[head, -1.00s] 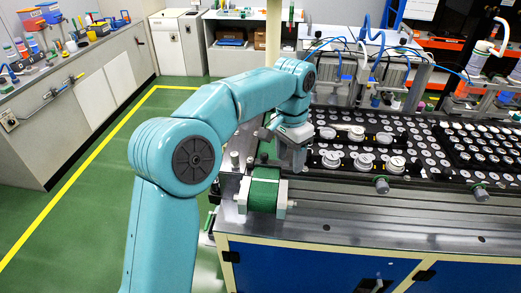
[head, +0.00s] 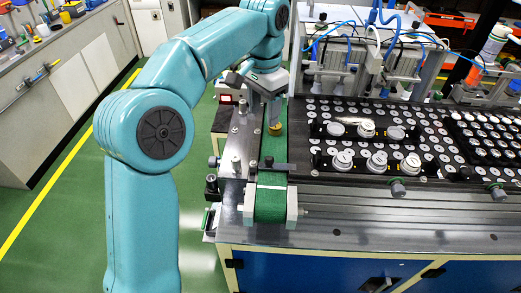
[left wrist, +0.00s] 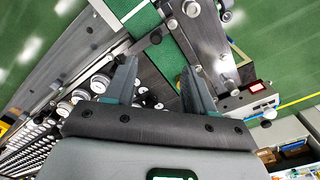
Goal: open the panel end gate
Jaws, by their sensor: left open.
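A short green conveyor belt (head: 270,203) runs along the left end of the bench. A dark bar (head: 272,167) lies across the belt near its front end; it looks like the end gate and spans the belt. My left gripper (head: 264,118) hangs over the belt, behind the bar and apart from it. In the left wrist view its two fingers are spread with nothing held between them (left wrist: 160,78). The belt (left wrist: 135,15) shows beyond the fingertips there. A small yellow piece (head: 275,128) is on the belt close to the gripper. My right gripper is not in view.
A black panel (head: 440,150) with several round speaker parts lies right of the belt. A metal plate with posts (head: 236,150) flanks the belt on the left. Machines with blue hoses (head: 340,60) stand behind. Green floor is clear to the left.

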